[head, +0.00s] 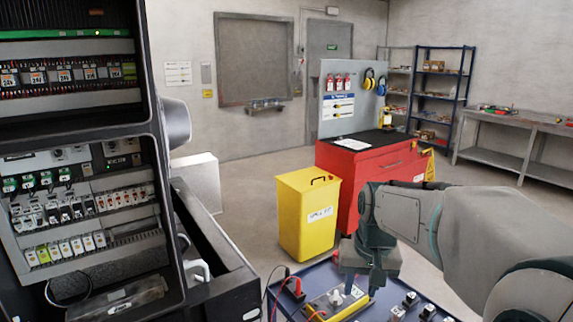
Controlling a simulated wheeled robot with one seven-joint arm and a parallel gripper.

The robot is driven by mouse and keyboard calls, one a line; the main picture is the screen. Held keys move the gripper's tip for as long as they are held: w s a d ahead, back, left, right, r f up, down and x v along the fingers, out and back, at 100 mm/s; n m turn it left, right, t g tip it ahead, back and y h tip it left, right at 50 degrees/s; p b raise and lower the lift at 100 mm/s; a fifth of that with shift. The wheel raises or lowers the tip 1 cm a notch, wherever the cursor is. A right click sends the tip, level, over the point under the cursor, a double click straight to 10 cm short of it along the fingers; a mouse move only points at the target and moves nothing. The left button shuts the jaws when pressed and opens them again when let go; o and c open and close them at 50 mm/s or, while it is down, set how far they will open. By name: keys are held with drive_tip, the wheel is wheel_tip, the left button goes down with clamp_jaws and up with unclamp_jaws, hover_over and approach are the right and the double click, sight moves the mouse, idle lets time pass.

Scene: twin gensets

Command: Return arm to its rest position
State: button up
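My arm comes in from the right edge of the head view, its pale grey links bent over the lower right. My gripper (376,284) hangs at the end of it, pointing down over a blue-edged surface (425,314). Its fingertips are small and dark, and I cannot make out a gap between them or anything held. A yellow device with a red and black lead (335,301) lies on that surface, just left of the gripper. I cannot tell whether the gripper touches anything there.
An open electrical cabinet (75,251) with rows of breakers fills the left. A yellow bin (306,222) and a red tool cabinet (345,160) stand beyond my arm. Shelves and a grey workbench (497,120) line the back right. Open floor lies in the middle.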

drive_tip(key=s+f, duration=0.1)
drive_tip(key=s, duration=0.7)
drive_tip(key=s+f+n+t, duration=0.1)
drive_tip(key=s+f, duration=0.1)
drive_tip(key=s, duration=0.5)
drive_tip(key=shift+s+f, duration=0.3)
drive_tip(key=shift+s, duration=0.05)
